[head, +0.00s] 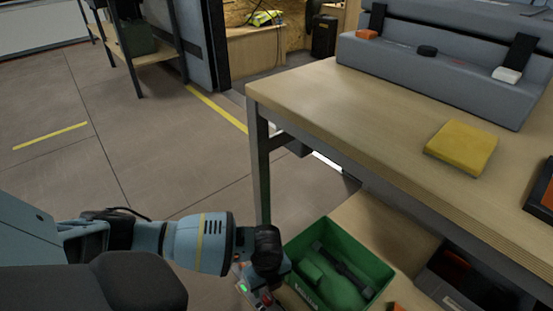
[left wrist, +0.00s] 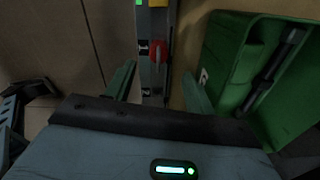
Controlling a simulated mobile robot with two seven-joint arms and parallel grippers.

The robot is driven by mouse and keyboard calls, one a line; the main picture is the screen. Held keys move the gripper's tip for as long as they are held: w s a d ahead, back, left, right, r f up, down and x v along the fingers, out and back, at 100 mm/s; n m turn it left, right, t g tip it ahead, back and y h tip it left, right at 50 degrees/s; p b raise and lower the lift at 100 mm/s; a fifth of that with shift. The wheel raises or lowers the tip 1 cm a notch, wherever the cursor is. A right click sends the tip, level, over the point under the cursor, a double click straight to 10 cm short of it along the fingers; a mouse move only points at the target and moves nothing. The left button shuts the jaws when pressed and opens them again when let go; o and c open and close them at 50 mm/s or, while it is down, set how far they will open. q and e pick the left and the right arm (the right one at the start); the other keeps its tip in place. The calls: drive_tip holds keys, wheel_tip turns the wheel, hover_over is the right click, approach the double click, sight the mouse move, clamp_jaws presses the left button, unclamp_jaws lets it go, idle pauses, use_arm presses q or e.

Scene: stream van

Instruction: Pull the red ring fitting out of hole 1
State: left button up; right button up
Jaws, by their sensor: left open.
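A small red piece (left wrist: 158,50), which looks like the red ring fitting, shows on a narrow dark and grey panel (left wrist: 153,82) in the left wrist view. Hole numbers are too small to read. My left gripper (left wrist: 158,72) is open, with one finger on each side of the panel in the picture and the red piece ahead between them. Contact with it does not show. My right gripper is not in view.
A green crate (head: 384,268) with dark and green items stands just right of my left gripper. The wooden table (head: 330,92) is above, with its leg (head: 260,160) close behind the gripper. A yellow block (head: 462,147) lies on top.

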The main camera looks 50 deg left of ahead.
sight(268, 297)
use_arm(q)
drive_tip(key=shift+s+f, duration=0.15)
drive_tip(key=shift+f, duration=0.05)
drive_tip(key=shift+f+b, duration=0.3)
wheel_tip(268, 297, down, 6)
drive_tip(key=b, duration=0.3)
drive_tip(key=shift+r, duration=0.15)
drive_tip(key=shift+f+b, duration=0.3)
drive_tip(key=shift+f, duration=0.2)
drive_tip(key=c, duration=0.9)
drive_tip(key=shift+o, duration=1.2)
drive_tip(key=c, duration=0.5)
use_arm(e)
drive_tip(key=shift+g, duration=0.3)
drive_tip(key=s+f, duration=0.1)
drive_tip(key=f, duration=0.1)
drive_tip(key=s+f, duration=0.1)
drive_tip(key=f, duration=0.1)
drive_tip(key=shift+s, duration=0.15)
